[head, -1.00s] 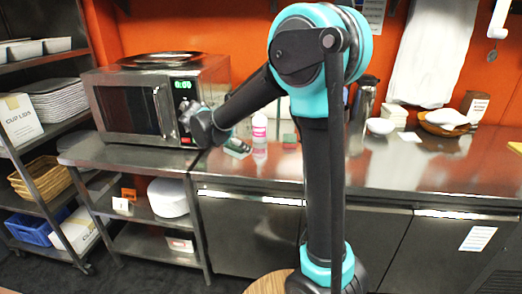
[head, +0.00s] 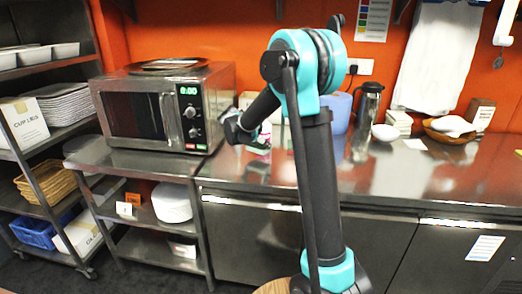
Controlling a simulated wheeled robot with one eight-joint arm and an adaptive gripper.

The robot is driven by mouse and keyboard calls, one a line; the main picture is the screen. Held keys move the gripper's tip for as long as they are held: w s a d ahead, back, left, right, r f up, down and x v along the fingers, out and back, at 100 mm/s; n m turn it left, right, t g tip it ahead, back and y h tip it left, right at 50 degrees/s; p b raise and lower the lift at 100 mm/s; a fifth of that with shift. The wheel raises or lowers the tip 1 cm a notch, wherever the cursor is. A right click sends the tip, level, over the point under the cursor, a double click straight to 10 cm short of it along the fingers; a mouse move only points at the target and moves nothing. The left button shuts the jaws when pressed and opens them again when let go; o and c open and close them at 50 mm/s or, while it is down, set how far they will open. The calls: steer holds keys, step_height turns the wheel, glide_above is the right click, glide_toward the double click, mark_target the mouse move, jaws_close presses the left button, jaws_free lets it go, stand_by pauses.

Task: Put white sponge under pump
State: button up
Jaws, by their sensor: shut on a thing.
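My gripper (head: 243,131) is in front of the back wall, just right of the microwave and over the counter. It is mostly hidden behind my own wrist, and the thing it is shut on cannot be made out. A white and pink bottle (head: 264,140), perhaps the pump, stands on the counter just right of my gripper and is partly covered by it. I cannot tell whether they touch. No white sponge can be clearly picked out.
The steel counter (head: 330,182) has a microwave (head: 140,112) beside it at left. The counter's front is clear.

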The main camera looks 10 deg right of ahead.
steer(key=shift+w+d, duration=0.35)
steer(key=shift+w+d+f, duration=0.35)
steer(key=shift+w+d, duration=0.05)
steer(key=shift+w, duration=0.1)
steer(key=shift+f, duration=1.4)
steer(key=o, duration=0.7)
steer(key=shift+f, duration=0.15)
steer(key=shift+o, duration=0.2)
